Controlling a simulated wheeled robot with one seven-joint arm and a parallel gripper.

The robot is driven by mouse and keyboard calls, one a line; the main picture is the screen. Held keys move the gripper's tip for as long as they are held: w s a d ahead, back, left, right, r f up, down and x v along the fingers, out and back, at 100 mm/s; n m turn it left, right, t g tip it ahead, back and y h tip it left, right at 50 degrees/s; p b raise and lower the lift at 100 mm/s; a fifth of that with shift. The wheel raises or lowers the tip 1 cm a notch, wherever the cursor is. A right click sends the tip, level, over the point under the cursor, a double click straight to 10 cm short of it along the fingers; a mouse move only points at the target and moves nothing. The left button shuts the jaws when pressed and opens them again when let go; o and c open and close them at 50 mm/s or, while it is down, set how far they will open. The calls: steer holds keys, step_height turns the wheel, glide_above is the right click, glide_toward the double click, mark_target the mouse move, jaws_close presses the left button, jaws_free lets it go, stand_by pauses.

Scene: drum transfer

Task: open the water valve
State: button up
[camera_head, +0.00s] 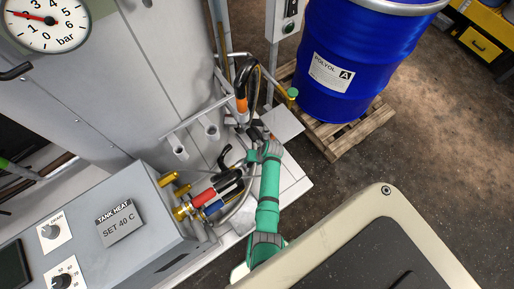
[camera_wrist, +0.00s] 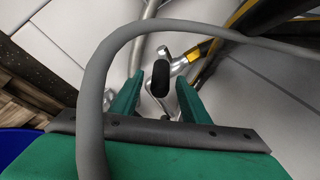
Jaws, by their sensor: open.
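My gripper (camera_head: 267,143) reaches over the pale floor platform beside the grey machine. In the wrist view its two green fingers (camera_wrist: 158,98) are apart. A black rounded grip (camera_wrist: 160,77) on a silver metal fitting (camera_wrist: 178,66) shows between and beyond the fingertips. I cannot tell whether a finger touches it. It looks like a valve handle, but no label naming water is visible. In the head view, red (camera_head: 203,197) and blue (camera_head: 213,208) sleeved fittings with brass ends lie left of my arm. The valve itself is hard to make out there among hoses and my gripper.
A grey hose (camera_wrist: 93,85) arches close across the wrist view, over my gripper. A blue drum (camera_head: 345,60) stands on a wooden pallet (camera_head: 345,142) at the right. A control box (camera_head: 120,235) is at lower left. Open floor (camera_head: 425,140) lies right of the pallet.

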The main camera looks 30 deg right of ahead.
steer(key=v, duration=0.8)
